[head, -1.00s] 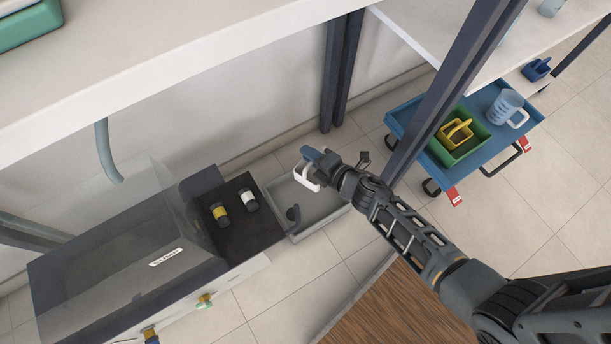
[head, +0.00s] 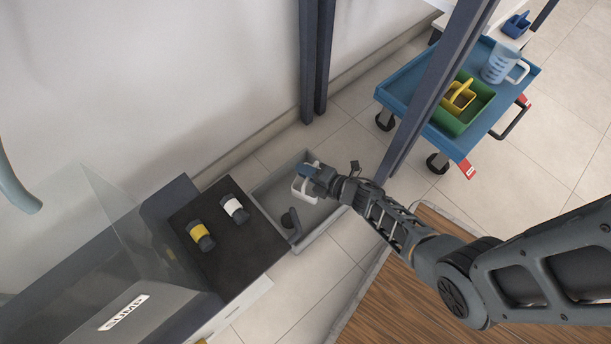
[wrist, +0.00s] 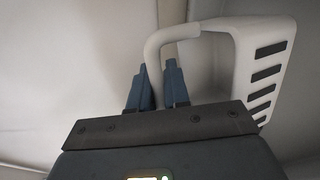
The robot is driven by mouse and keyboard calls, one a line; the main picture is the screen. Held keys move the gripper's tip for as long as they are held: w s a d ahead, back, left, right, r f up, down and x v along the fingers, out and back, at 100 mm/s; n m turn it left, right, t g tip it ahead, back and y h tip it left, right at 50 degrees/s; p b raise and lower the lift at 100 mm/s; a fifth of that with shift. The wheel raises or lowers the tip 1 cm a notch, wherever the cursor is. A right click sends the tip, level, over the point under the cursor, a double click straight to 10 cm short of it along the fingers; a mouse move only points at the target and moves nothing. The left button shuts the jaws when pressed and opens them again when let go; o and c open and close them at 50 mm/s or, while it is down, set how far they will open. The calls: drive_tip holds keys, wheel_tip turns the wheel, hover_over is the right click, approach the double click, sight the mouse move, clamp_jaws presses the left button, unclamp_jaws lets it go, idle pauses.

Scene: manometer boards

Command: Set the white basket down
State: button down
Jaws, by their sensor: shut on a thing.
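The white basket (head: 300,190) hangs from my gripper (head: 309,172), over the grey tray as seen in the head view. In the wrist view the slotted side of the basket (wrist: 266,65) is at the right. Its handle passes between the blue fingers of my gripper (wrist: 157,88), which are shut on it. The rest of the basket is out of that frame. Whether the basket touches the tray, I cannot tell.
The grey tray (head: 322,230) holds a dark object (head: 291,221). Left of it, a dark surface bears a yellow-banded cylinder (head: 200,236) and a white-banded one (head: 235,208). A blue cart (head: 400,95) and dark posts (head: 316,60) stand to the right and behind.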

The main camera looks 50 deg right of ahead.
wheel_tip(320, 180, down, 5)
drive_tip(key=b, duration=0.3)
drive_tip(key=shift+r, duration=0.1)
drive_tip(key=c, duration=1.5)
unclamp_jaws()
drive_tip(key=shift+f, duration=0.2)
drive_tip(key=o, duration=0.4)
drive_tip(key=shift+r, duration=0.2)
drive_tip(key=p+v, duration=0.4)
drive_tip(key=v, duration=0.8)
